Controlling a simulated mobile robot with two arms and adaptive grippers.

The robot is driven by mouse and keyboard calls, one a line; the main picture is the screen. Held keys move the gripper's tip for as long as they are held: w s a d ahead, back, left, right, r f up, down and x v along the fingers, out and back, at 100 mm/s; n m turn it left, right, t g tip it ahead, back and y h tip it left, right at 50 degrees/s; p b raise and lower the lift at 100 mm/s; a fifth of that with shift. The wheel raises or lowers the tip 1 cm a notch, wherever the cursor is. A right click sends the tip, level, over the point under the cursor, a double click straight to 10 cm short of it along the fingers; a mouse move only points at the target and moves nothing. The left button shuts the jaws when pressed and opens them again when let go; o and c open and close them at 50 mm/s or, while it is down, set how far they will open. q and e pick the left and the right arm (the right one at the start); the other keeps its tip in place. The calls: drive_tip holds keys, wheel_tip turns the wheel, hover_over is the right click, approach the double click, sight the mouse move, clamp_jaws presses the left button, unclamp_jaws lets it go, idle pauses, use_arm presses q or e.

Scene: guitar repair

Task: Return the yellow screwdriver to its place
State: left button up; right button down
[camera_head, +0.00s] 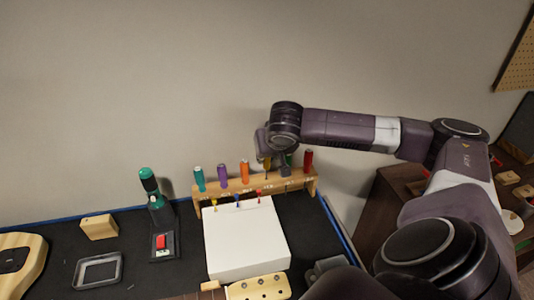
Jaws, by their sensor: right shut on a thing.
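My right gripper (274,160) reaches down from its wrist at the back of the bench, over the wooden screwdriver rack (232,196). It is shut on the yellow screwdriver (266,163), whose handle shows only in part between the fingers. The screwdriver looks about upright, between the orange screwdriver (245,172) and a green one (289,159) partly behind the gripper. I cannot tell whether its shaft is in a rack hole. My left gripper is not in view.
Teal (199,180), purple (223,175) and red (308,161) screwdrivers stand in the rack. Small drivers stand along its front. A white box (247,240) lies close in front. A green-topped tool (151,190) stands left. The wall (130,90) is close behind.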

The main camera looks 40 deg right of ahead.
sight(267, 167)
drive_tip(key=shift+f, duration=0.7)
drive_tip(key=shift+f+b, duration=0.8)
drive_tip(key=shift+f, duration=0.65)
drive_tip(key=c, duration=1.8)
unclamp_jaws()
drive_tip(key=shift+o, duration=0.2)
drive_tip(key=v, duration=1.2)
